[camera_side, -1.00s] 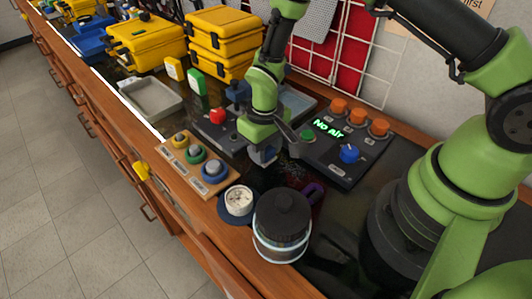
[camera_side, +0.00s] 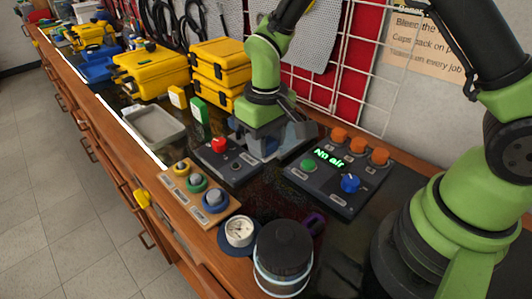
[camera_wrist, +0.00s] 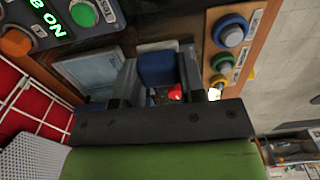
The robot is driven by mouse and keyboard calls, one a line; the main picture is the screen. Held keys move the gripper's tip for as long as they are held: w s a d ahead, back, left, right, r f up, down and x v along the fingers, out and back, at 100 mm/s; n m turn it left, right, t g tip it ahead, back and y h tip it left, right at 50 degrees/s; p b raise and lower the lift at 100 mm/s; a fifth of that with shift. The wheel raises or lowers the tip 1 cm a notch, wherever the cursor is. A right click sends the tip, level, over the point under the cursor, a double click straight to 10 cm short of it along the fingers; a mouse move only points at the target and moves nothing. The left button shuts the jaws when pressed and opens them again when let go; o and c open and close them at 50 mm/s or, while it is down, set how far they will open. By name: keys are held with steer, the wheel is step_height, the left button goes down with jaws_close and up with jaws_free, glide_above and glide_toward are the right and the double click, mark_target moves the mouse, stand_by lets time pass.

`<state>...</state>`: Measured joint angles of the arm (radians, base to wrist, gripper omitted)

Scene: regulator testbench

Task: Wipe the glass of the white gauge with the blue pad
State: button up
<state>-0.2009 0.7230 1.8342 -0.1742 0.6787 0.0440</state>
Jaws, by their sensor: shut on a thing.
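The white gauge (camera_side: 239,231) has a round pale dial facing up and sits on a dark blue base near the bench's front edge. My gripper (camera_side: 266,148) is farther back, beside the red-button box and clear of the gauge. In the wrist view my gripper (camera_wrist: 159,76) is shut on the blue pad (camera_wrist: 157,66), which shows between the two fingers. The pad is mostly hidden by the gripper in the side view. The gauge does not show in the wrist view.
A dark jar (camera_side: 283,255) stands right of the gauge. A wooden board with ringed buttons (camera_side: 198,188) lies left of it. The red-button box (camera_side: 232,166) and the "No air" panel (camera_side: 337,173) flank my gripper. A grey tray (camera_side: 155,127) lies behind.

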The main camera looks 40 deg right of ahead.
steer(key=o, duration=0.4)
steer(key=c, duration=0.3)
glide_toward(247, 233)
steer(key=w+r, duration=0.1)
steer(key=w, duration=0.3)
steer(key=shift+a+f, duration=0.15)
steer(key=shift+f, duration=3.25)
steer(key=shift+s+f, duration=0.5)
steer(key=shift+c, duration=0.4)
steer(key=shift+s, duration=1.5)
steer(key=w, duration=0.4)
steer(key=shift+r, duration=4.05)
